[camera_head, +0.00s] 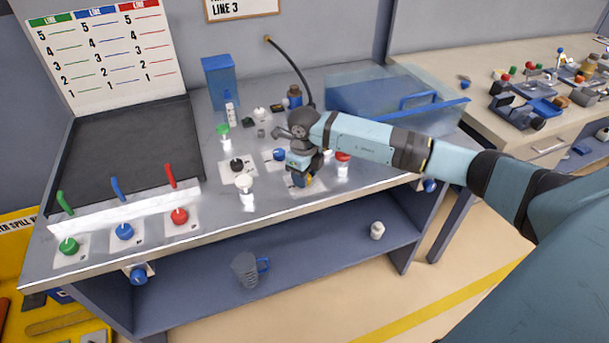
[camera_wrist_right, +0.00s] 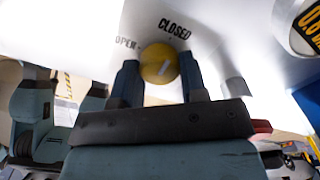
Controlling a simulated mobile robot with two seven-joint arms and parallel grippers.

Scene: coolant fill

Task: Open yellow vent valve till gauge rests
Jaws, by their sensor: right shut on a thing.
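The yellow vent valve knob (camera_wrist_right: 158,63) shows between the two fingers of my right gripper (camera_wrist_right: 158,78) in the right wrist view. The gripper is shut on the knob. A pale mark crosses the knob's face. The words OPEN and CLOSED are printed on the white plate (camera_wrist_right: 205,45) behind it. In the head view my right gripper (camera_head: 301,172) is at the bench's front edge, and a small bit of yellow (camera_head: 309,182) shows below it. My left gripper is not in view.
A white-topped post (camera_head: 244,183) stands left of my right gripper, and a red-topped one (camera_head: 342,160) close on its right. A blue knob (camera_head: 280,154) is just behind. A clear bin (camera_head: 395,100) sits behind my forearm. A grey jug (camera_head: 246,270) stands on the lower shelf.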

